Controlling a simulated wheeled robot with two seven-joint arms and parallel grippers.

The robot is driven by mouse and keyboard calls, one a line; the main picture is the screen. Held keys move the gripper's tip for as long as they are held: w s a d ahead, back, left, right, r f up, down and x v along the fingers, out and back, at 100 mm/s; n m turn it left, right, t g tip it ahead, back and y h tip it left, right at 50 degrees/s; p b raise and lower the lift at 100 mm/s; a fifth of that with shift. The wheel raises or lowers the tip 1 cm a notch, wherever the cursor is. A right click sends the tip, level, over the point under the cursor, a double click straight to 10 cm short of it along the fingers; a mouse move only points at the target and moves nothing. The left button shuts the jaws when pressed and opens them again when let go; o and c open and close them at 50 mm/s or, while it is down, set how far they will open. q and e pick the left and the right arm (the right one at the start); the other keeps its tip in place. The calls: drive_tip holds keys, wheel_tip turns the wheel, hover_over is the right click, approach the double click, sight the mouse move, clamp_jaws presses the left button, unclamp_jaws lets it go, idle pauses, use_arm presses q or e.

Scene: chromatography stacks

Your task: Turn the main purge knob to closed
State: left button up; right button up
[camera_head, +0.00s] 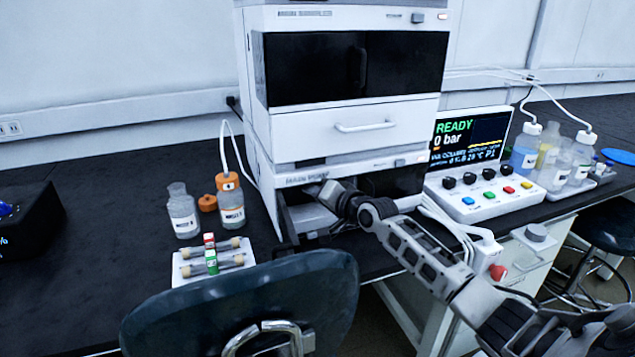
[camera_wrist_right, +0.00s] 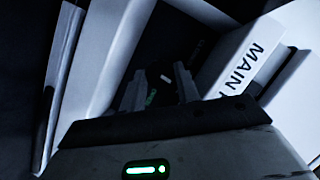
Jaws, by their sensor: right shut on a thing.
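My right gripper (camera_head: 336,197) reaches into the open lower bay of the white instrument stack (camera_head: 345,141). In the right wrist view the right gripper (camera_wrist_right: 160,86) has its two fingers on either side of a dark knob (camera_wrist_right: 164,78), shut on it. The knob is dim and shows a short white mark. Small green lettering sits by the left finger, too dark to read. A white panel to the right carries a label starting "MAIN P" (camera_wrist_right: 247,66); the rest is cut off. In the head view my gripper and wrist hide the knob. My left gripper is not in view.
A control console (camera_head: 490,190) with a "READY, 0 bar" screen stands right of the stack. Bottles (camera_head: 183,212) and a vial tray (camera_head: 213,262) stand left of it. A dark chair back (camera_head: 240,308) is in front. The bench's left side is mostly clear.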

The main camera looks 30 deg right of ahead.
drive_tip(key=shift+n+p, duration=0.4)
drive_tip(key=shift+p, duration=0.2)
drive_tip(key=o, duration=0.7)
drive_tip(key=a+p+v, duration=0.1)
drive_tip(key=v, duration=1.5)
drive_tip(key=shift+d+r+p, duration=0.3)
drive_tip(key=shift+p, duration=0.05)
drive_tip(key=shift+w, duration=0.1)
